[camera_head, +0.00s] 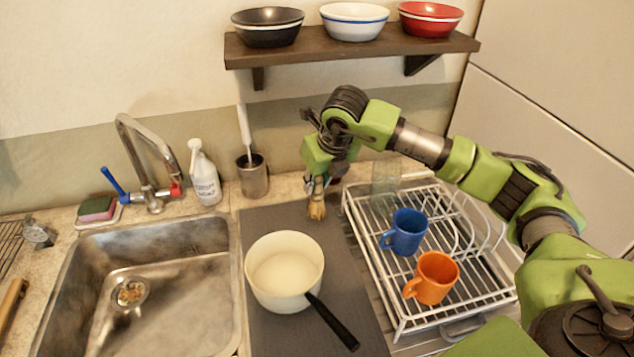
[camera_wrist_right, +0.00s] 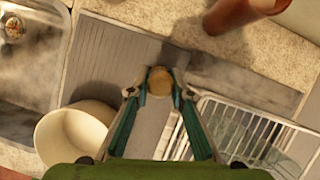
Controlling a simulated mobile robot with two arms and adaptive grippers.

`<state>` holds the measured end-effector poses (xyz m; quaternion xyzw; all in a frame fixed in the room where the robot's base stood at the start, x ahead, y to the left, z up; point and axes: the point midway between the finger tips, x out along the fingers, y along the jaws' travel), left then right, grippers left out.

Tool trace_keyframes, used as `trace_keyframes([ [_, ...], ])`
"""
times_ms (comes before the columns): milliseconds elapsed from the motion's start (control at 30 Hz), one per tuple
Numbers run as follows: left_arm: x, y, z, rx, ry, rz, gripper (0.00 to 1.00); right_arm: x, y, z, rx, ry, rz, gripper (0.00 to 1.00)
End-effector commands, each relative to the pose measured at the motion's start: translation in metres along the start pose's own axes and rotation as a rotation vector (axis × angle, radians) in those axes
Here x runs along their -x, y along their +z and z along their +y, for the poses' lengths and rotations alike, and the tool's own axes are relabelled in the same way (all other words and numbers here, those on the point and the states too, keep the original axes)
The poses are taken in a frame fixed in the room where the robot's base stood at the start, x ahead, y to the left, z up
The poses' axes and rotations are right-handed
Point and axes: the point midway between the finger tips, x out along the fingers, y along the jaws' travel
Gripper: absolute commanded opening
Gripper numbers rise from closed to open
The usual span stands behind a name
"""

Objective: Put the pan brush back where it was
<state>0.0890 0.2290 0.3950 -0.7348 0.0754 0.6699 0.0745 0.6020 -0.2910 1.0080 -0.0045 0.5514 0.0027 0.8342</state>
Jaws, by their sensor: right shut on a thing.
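The pan brush (camera_head: 317,208) is a small tan-brown piece hanging beneath my right gripper (camera_head: 318,184). My right gripper is shut on it above the back end of the grey mat, left of the dish rack. In the right wrist view, the brush (camera_wrist_right: 160,80) shows as a round tan end between the two fingertips. I cannot tell whether its lower end touches the mat. My left gripper is not in view.
A cream pan (camera_head: 285,272) sits on the grey mat (camera_head: 275,218), its black handle towards the front. A metal cup (camera_head: 254,181) holds a white-handled utensil. The white dish rack (camera_head: 400,325) carries blue (camera_head: 405,232) and orange (camera_head: 433,278) mugs. A shelf (camera_head: 345,46) with bowls hangs above.

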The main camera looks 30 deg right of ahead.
Motion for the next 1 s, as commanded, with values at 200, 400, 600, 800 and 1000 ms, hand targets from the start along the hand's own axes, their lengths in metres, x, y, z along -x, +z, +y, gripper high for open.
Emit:
trace_keyframes([
  [200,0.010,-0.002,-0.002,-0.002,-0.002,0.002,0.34,-0.013,-0.005,0.000,-0.001,0.000,-0.003,0.00],
  [400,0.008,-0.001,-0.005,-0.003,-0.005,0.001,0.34,-0.013,-0.005,0.000,-0.002,0.000,-0.003,0.00],
  [600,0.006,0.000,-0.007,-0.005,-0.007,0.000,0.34,-0.015,-0.006,0.000,-0.002,0.000,-0.002,0.37],
  [800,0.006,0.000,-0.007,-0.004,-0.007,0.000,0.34,-0.015,-0.006,0.000,-0.002,0.000,-0.002,0.37],
  [1000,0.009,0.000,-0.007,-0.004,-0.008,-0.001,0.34,-0.011,-0.005,0.000,-0.002,0.001,-0.002,0.37],
])
